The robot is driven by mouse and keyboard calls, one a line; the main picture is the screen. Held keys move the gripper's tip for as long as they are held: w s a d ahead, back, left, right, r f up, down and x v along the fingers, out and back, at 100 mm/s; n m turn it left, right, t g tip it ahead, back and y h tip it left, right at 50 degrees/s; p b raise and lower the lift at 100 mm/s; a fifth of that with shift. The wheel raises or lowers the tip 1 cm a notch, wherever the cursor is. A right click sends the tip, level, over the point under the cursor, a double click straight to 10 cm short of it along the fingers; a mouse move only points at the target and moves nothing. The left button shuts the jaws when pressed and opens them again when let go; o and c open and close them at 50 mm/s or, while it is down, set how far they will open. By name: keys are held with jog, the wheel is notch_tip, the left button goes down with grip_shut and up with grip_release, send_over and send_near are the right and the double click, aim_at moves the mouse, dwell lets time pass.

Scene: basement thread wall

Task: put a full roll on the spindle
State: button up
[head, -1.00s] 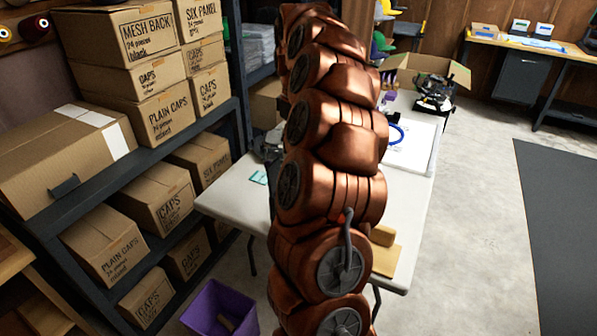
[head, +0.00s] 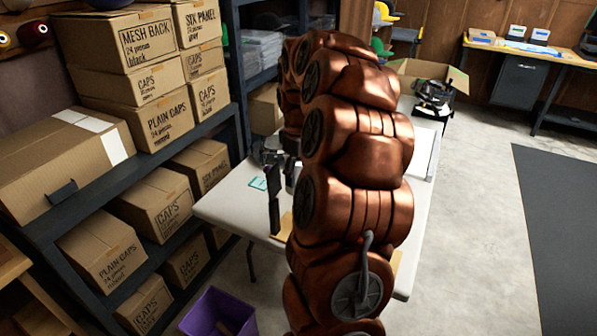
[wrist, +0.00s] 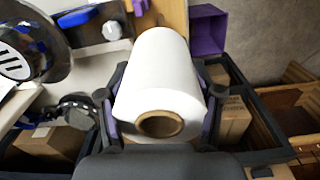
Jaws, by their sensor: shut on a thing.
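My gripper (wrist: 160,105) is shut on a full white roll (wrist: 158,75) in the wrist view. One finger lies on each side of the roll. The brown cardboard core of its near end faces the camera. In the head view, dark parts of my gripper (head: 275,205) show over the white table, left of my arm. My arm hides most of the roll there. I cannot clearly make out the spindle in either view.
The white table (head: 228,205) stands beside a dark shelf of cardboard boxes (head: 165,115). A purple bin (head: 220,314) is on the floor; it also shows in the wrist view (wrist: 207,30).

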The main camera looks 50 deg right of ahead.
jog(key=shift+f+b, duration=1.9)
jog(key=shift+f, duration=3.45)
jog(key=shift+f+b, duration=1.15)
jog(key=shift+f, duration=1.7)
jog(key=o, duration=1.3)
notch_tip(320, 180, up, 12)
jog(key=shift+s, duration=0.1)
